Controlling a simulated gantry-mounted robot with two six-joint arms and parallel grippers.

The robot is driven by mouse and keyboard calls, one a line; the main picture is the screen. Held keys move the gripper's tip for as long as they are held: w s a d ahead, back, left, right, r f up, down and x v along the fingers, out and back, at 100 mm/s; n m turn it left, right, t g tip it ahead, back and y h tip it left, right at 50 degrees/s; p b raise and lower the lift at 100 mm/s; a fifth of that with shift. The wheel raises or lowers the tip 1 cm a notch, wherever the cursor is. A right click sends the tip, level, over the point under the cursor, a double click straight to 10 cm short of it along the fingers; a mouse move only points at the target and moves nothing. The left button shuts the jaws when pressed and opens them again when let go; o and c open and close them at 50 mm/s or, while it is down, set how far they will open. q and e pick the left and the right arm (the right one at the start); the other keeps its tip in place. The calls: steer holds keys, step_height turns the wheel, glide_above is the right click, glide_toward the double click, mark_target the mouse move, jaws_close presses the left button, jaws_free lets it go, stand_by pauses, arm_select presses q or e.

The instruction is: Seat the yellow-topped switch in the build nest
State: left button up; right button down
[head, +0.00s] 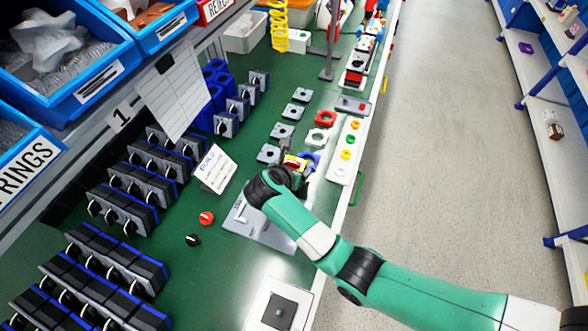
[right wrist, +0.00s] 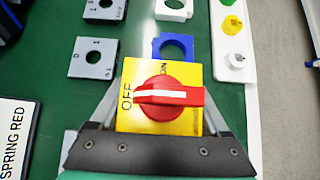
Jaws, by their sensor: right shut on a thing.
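The yellow-topped switch (right wrist: 140,125) has a yellow plate marked OFF and ON and a red knob with a white stripe. My right gripper (right wrist: 158,112) is shut on it, with a finger on each side of the plate. In the head view the yellow top (head: 292,160) shows small at the end of my green right arm. A grey fixture plate (head: 238,218) beside the BUILD card (head: 216,168) may be the build nest; my arm covers part of it. The switch is beyond that plate, farther up the bench. My left gripper is not in view.
A blue square ring (right wrist: 172,42) and grey holed plates (right wrist: 94,58) lie near the switch. A white tray (head: 338,172) holds coloured parts. A red knob (head: 206,217) and a black knob (head: 192,240) lie loose. Black switch bodies (head: 125,205) fill the left side.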

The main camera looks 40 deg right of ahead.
mark_target(298, 163)
step_height(298, 163, up, 4)
steer(key=shift+f+p, duration=0.2)
steer(key=shift+p, duration=0.8)
steer(key=s+r+p, duration=0.1)
steer(key=s+a+r+p, duration=0.1)
steer(key=r, duration=0.1)
steer(key=s+a+r+p, duration=0.1)
steer(key=shift+s+r, duration=0.15)
steer(key=shift+r, duration=0.2)
steer(key=s+a+r+p, duration=0.4)
steer(key=s+a+p, duration=0.1)
steer(key=s, duration=0.3)
steer(key=shift+s+a+p, duration=0.15)
steer(key=shift+s+p, duration=0.2)
steer(key=shift+p, duration=0.05)
steer(key=shift+w, duration=0.1)
